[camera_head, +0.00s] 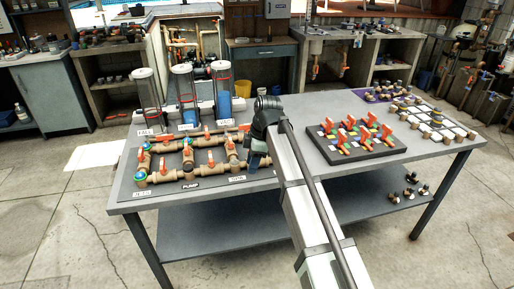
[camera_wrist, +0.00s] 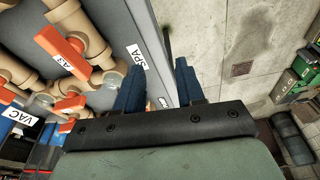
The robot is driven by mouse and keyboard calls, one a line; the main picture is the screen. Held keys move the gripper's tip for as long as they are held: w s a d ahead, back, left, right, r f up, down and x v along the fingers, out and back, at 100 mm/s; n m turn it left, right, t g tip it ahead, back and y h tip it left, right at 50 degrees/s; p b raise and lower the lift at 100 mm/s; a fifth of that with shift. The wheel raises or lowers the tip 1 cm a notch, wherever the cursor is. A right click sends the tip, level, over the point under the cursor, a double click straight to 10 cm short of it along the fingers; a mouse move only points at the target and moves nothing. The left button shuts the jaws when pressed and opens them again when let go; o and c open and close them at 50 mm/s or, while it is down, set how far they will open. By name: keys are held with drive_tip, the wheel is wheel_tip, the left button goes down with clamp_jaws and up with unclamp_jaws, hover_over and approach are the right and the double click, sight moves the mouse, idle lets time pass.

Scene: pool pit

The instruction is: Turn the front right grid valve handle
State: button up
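A dark board (camera_head: 376,153) on the right half of the table carries a grid of small valves with orange-red handles. The valve handle at its front right (camera_head: 387,132) stands on a light-coloured block. My gripper (camera_head: 258,158) is left of this board, over the right end of the pipe assembly. In the wrist view my gripper (camera_wrist: 160,88) has two blue fingers apart, with only the table edge and floor between them. An orange pipe-valve handle (camera_wrist: 62,48) lies left of the fingers in that view; the grid board is not visible there.
The brown pipe assembly (camera_head: 166,178) with orange handles is on the table's left half, beside a SPA label (camera_wrist: 140,62). Clear cylinders (camera_head: 184,95) stand behind it. White tiles with brown parts (camera_head: 432,135) lie right of the grid board.

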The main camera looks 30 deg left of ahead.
drive_tip(key=w+a+r+n+t+h, duration=0.15)
drive_tip(key=w+a+r, duration=0.25)
drive_tip(key=w+r, duration=0.7)
drive_tip(key=shift+h, duration=0.25)
drive_tip(key=f, duration=0.8)
drive_tip(key=s+f, duration=0.1)
drive_tip(key=f, duration=0.4)
drive_tip(key=shift+s+a, duration=0.1)
drive_tip(key=shift+a, duration=0.05)
drive_tip(key=shift+c, duration=0.3)
clamp_jaws()
